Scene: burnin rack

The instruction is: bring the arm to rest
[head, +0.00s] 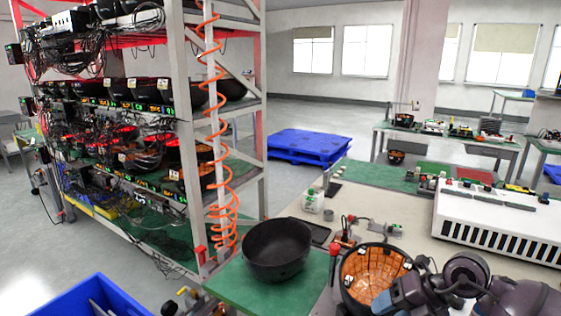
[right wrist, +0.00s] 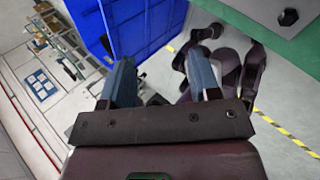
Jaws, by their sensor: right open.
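My right arm comes in at the lower right of the head view. Its gripper (head: 392,298) is in front of an orange-lined black bowl (head: 374,272) and hides part of it. In the right wrist view the two blue fingers of the right gripper (right wrist: 162,82) stand well apart with nothing between them. The fingers point out over the floor beside a blue bin (right wrist: 145,28). My left gripper is not in view.
A black bowl (head: 278,250) stands on the green mat (head: 232,283) at the bench corner. A rack (head: 187,130) of wired units with an orange coiled hose (head: 213,150) stands left. A white slotted box (head: 500,215) is at right. A blue pallet (head: 307,146) lies behind.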

